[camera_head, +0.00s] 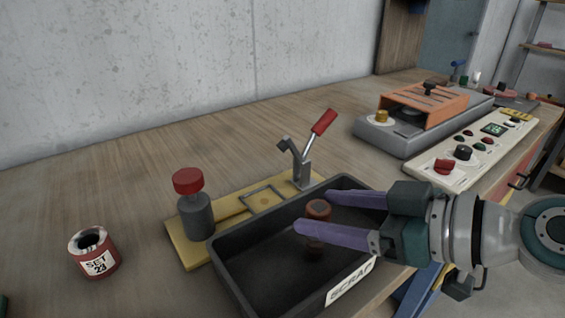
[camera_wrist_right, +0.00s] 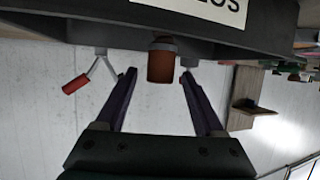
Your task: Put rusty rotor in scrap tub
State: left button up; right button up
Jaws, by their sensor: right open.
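The rusty rotor (camera_head: 318,209) is a reddish-brown cylinder within the outline of the black scrap tub (camera_head: 239,283). My right gripper (camera_head: 315,212) reaches over the tub's right wall with its two purple fingers spread, one on each side of the rotor. The near finger hides the rotor's middle. In the right wrist view the picture is upside down. There the rotor (camera_wrist_right: 161,66) shows in the gap between the open fingers (camera_wrist_right: 160,85), apart from both, with one end behind the tub wall (camera_wrist_right: 90,28). I cannot tell whether it touches the tub floor. My left gripper is out of view.
A yellow fixture (camera_head: 190,251) with a red-handled clamp (camera_head: 322,122) and a red-topped grey post (camera_head: 197,215) stands behind the tub. A red can (camera_head: 94,254) is at left. An orange-covered machine (camera_head: 425,104) and control panel (camera_head: 470,153) stand at right. The left bench is mostly clear.

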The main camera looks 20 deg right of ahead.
jog(key=shift+r, duration=0.25)
jog(key=f+b+v, duration=0.1)
jog(key=b+v, duration=0.1)
jog(key=v, duration=0.9)
jog(key=s+a+f+g+h, duration=0.2)
jog(key=s+a+f+g, duration=0.4)
jog(key=s, duration=0.3)
jog(key=s+d+m+h, duration=0.1)
jog(key=h, duration=0.1)
jog(key=s+d+f+m+h, duration=0.1)
jog(key=m, duration=0.1)
jog(key=s+d+f+m+g+h, duration=0.1)
jog(key=d+m+h, duration=0.1)
jog(key=shift+s+f+h, duration=0.2)
jog(key=shift+s+h, duration=0.1)
jog(key=shift+s, duration=0.1)
